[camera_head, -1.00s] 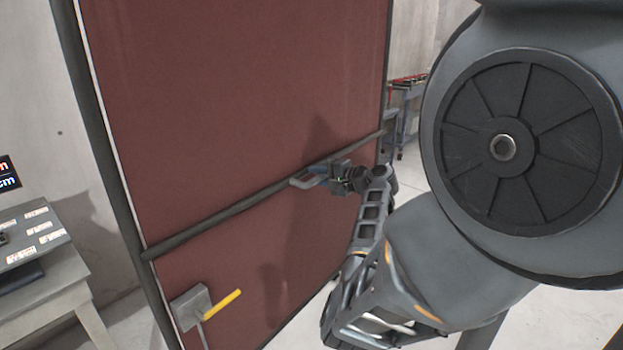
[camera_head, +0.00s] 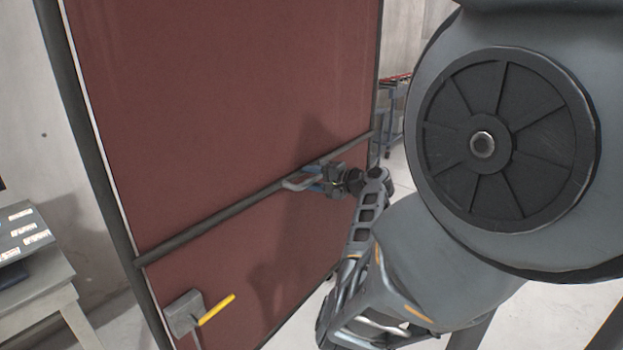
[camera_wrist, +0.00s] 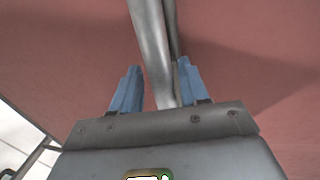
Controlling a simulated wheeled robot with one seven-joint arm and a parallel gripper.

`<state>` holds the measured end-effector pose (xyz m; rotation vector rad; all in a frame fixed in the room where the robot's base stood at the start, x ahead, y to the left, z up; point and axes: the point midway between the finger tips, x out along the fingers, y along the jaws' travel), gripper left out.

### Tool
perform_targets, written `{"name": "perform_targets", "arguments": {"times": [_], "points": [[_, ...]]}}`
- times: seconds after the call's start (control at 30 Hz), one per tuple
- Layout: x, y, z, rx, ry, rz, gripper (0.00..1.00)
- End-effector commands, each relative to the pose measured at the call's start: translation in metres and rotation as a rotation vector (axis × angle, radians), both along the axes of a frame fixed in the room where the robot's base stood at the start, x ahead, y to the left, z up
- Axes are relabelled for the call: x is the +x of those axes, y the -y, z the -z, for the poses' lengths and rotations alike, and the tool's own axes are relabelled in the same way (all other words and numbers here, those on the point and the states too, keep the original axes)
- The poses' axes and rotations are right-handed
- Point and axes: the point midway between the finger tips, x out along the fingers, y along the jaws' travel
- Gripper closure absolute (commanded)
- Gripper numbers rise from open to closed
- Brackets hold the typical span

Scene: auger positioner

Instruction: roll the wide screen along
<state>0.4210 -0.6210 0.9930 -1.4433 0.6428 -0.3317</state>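The wide screen (camera_head: 220,110) is a tall dark red panel in a dark frame, standing on the left and middle of the head view. A dark crossbar (camera_head: 225,212) runs across its face and bears a grey, bow-shaped handle (camera_head: 294,185). My gripper (camera_head: 314,181) is at the handle, near the right part of the screen. The screen's base is hidden.
A grey box with a yellow lever (camera_head: 184,313) sits low at the screen's left side. A table with a panel (camera_head: 35,295) stands at the left edge. A cart (camera_head: 393,98) stands behind the screen's right edge. Pale floor shows on the right.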

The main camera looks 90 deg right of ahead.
Motion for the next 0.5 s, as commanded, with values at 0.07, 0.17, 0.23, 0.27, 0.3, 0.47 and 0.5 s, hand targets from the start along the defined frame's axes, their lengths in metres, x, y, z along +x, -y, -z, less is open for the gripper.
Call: {"name": "perform_targets", "arguments": {"times": [0.07, 0.17, 0.23, 0.27, 0.3, 0.47, 0.5], "points": [[0.001, 0.000, -0.001, -0.001, 0.000, -0.001, 0.54], [0.002, 0.001, -0.001, -0.002, 0.001, -0.001, 0.54], [0.002, 0.000, -0.002, -0.002, 0.002, -0.001, 0.54], [0.001, 0.000, -0.002, -0.003, 0.001, -0.001, 0.54], [-0.001, -0.001, -0.002, -0.003, 0.001, -0.001, 0.54], [-0.018, -0.013, -0.005, -0.004, 0.000, 0.001, 0.54], [-0.023, -0.017, -0.006, -0.004, 0.000, 0.001, 0.54]]}}
